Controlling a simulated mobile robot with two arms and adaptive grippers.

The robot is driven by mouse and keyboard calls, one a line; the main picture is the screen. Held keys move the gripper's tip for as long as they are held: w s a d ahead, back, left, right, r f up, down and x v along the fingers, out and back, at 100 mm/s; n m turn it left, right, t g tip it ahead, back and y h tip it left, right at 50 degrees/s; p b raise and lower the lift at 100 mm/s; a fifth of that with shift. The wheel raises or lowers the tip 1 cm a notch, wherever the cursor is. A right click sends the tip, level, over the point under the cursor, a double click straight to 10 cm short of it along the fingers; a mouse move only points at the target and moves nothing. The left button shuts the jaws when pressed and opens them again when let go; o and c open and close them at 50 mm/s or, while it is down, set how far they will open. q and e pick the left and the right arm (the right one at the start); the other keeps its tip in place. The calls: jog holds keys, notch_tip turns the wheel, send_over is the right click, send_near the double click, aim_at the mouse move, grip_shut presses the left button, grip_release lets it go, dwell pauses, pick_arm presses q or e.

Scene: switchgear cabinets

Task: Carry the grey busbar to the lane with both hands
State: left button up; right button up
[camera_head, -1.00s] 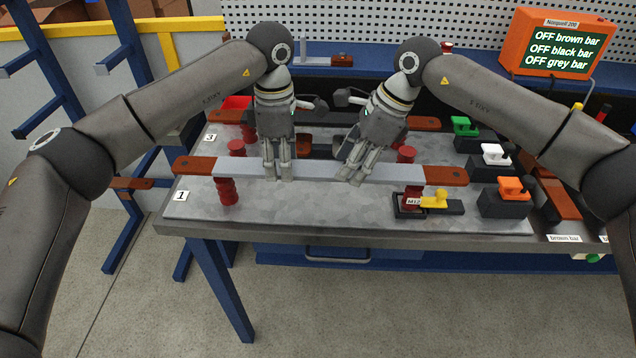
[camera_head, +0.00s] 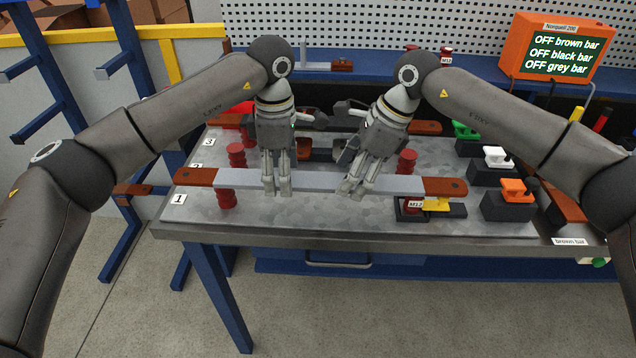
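The grey busbar (camera_head: 320,183) has brown ends and lies level across the front of the bench, near the lane marked 1 (camera_head: 178,199). My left gripper (camera_head: 277,188) is shut on the bar left of its middle. My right gripper (camera_head: 353,188) is shut on it right of its middle, with its fingers slanting. A red insulator (camera_head: 227,199) shows under the bar's left part, and another (camera_head: 236,156) shows just behind it. A red insulator (camera_head: 407,160) also stands behind the right part. I cannot tell whether the bar touches the insulator below it.
A yellow-handled block labelled M12 (camera_head: 432,207) sits in front of the bar's right end. Orange (camera_head: 513,190), white (camera_head: 496,157) and green (camera_head: 465,131) handled blocks line the right side. An orange display (camera_head: 553,47) reads OFF for the brown, black and grey bars.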

pick_arm(q)
jog(key=shift+w, duration=0.15)
pick_arm(e)
jog(key=shift+f, duration=0.1)
pick_arm(q)
jog(key=shift+r, duration=0.4)
pick_arm(e)
jog(key=shift+d+r, duration=0.1)
jog(key=shift+r, duration=0.2)
pick_arm(q)
notch_tip(320, 180, up, 11)
pick_arm(e)
jog(key=v, duration=1.1)
jog(key=shift+r, duration=0.2)
jog(key=shift+d+f, duration=0.1)
jog(key=shift+d, duration=0.05)
